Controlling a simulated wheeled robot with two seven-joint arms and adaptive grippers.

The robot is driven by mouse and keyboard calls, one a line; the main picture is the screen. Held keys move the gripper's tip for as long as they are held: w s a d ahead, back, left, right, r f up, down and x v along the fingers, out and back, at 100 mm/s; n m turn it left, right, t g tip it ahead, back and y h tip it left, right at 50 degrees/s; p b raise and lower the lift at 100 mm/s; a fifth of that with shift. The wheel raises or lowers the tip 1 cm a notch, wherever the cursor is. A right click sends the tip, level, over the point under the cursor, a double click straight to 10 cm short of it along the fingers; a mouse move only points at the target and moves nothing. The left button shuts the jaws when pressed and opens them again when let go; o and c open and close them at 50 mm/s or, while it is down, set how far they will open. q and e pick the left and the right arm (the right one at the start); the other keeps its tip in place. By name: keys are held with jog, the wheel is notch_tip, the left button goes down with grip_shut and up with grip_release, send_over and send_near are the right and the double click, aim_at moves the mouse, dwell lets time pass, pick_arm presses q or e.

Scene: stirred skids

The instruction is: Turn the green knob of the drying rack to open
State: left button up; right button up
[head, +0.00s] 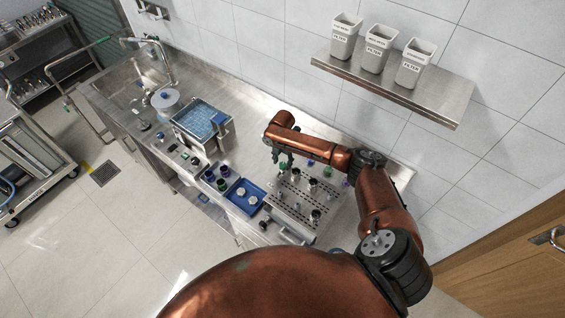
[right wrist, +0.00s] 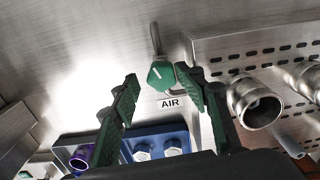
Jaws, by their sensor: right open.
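The green knob (right wrist: 161,75) shows in the right wrist view, on a steel pipe, with a white mark on its face and an AIR label (right wrist: 171,103) beside it. The drying rack (right wrist: 260,62) is a perforated steel box with upright metal tubes, right of the knob in that view; it also shows in the head view (head: 289,216). My right gripper (head: 283,162) hangs over the bench beside the rack. In the wrist view its open green-padded fingers (right wrist: 160,88) appear on either side of the knob; contact is not visible. My left gripper is out of view.
A blue tray (head: 232,202) with pale pieces lies left of the rack, near green and purple cups (head: 208,175). A water bath (head: 197,115) stands farther left. A wall shelf (head: 390,85) with three filter bins is above the bench.

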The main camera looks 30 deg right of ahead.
jog(key=shift+s+d, duration=0.1)
jog(key=shift+r, duration=4)
